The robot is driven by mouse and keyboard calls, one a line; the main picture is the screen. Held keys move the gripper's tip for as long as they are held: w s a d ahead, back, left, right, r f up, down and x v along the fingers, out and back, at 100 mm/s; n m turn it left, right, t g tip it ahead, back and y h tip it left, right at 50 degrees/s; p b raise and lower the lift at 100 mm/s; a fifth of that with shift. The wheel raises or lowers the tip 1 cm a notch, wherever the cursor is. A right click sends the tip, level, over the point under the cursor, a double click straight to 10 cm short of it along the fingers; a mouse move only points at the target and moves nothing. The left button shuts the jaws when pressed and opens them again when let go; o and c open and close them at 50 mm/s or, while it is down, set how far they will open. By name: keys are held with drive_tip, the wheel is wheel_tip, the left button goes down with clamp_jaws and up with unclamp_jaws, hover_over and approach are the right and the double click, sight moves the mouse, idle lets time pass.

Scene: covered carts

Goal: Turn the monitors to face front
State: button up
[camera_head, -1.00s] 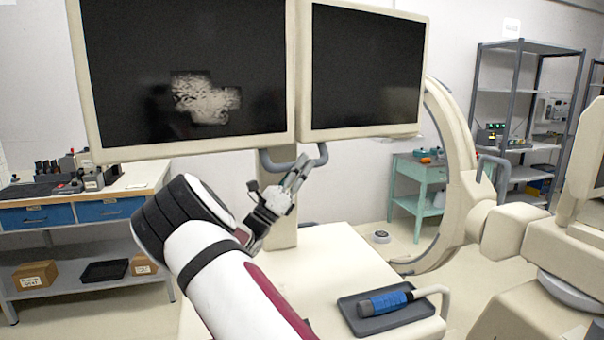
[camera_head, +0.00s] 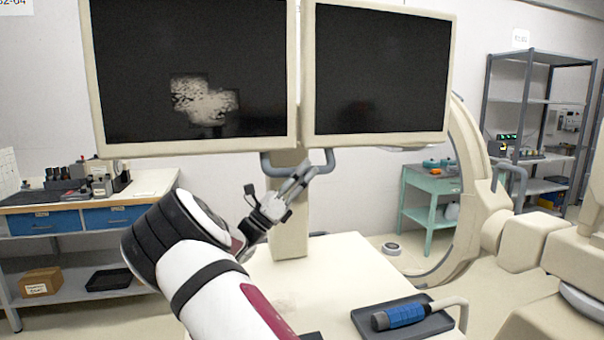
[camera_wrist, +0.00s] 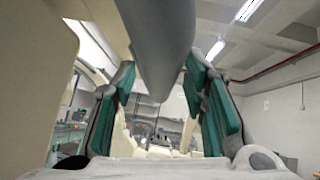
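Two dark monitors with cream frames hang side by side, the left monitor (camera_head: 190,50) with a pale patch on its screen and the right monitor (camera_head: 378,75). A grey U-shaped handle (camera_head: 329,160) sits beneath them, in front of the cream column (camera_head: 290,215). My gripper (camera_head: 302,180) reaches up to the right part of this handle. In the wrist view the thick grey handle bar (camera_wrist: 163,45) runs between the green-padded fingers and about fills the gap at their tips, so my gripper looks shut on it. The exact contact is partly hidden.
A cream cart top below carries a dark tray (camera_head: 437,324) with a blue-handled tool (camera_head: 400,316). A C-shaped arm (camera_head: 480,230) stands at right, with a teal cart (camera_head: 428,190) behind. A workbench (camera_head: 95,200) stands at left.

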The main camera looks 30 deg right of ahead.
drive_tip(key=v, duration=1.2)
